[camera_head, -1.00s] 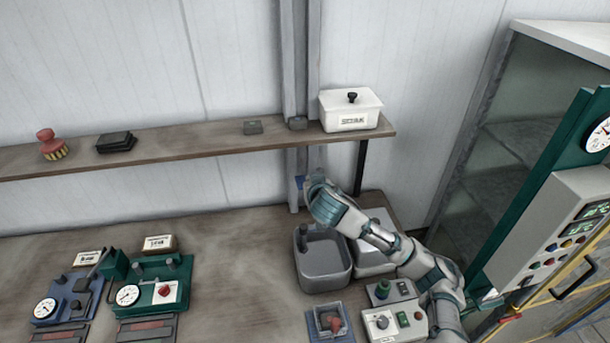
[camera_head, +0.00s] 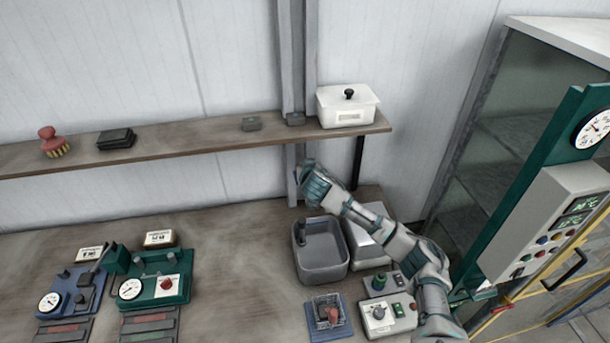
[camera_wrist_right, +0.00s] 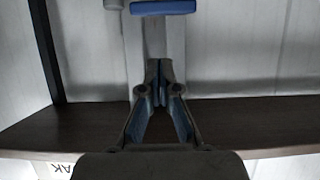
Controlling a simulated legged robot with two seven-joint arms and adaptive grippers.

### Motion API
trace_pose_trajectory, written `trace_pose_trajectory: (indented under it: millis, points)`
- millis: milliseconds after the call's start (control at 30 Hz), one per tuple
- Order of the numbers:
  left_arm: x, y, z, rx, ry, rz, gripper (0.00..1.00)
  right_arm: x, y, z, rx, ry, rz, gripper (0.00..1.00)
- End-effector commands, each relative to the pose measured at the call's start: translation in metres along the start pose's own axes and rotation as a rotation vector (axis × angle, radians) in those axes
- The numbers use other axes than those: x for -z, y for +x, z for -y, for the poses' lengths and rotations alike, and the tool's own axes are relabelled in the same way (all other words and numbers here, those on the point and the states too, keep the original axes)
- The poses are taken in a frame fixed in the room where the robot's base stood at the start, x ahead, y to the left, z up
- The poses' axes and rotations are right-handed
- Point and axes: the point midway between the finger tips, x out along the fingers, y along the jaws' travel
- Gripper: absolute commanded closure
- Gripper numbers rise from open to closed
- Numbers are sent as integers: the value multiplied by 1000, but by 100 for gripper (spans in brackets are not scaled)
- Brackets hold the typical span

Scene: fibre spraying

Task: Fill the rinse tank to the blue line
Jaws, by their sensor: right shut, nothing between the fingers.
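The grey rinse tank (camera_head: 322,262) is an open basin on the bench, with a dark upright fitting at its back left. A blue line and the water level cannot be made out. My right gripper (camera_head: 303,170) is raised above and behind the tank, in front of the grey wall post. In the right wrist view its fingers (camera_wrist_right: 159,75) are shut and empty. A blue bar (camera_wrist_right: 163,7) lies beyond the fingertips, apart from them in the picture; what it belongs to is unclear. My left gripper is not in view.
A shelf (camera_head: 200,141) crosses above the bench, with a white lidded box (camera_head: 348,106) at its right end. A control box (camera_head: 388,317) and a small tray (camera_head: 328,318) stand before the tank. Blue and green gauge devices sit left; the bench middle is clear.

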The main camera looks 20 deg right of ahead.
Motion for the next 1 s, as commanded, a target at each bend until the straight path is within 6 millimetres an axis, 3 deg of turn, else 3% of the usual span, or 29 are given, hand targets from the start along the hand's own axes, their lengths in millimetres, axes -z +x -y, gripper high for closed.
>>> trace_pose_trajectory:
  millis: [300, 733, 867, 1000]
  points:
    - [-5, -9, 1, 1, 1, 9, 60, -36, 9, -1, 0, -1, 0, 100]
    - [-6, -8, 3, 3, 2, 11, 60, -40, 11, -1, 2, 2, -2, 100]
    - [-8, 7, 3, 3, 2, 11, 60, -49, 13, 2, 8, 2, -37, 100]
    - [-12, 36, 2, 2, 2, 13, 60, -62, 15, 3, 7, 4, -120, 100]
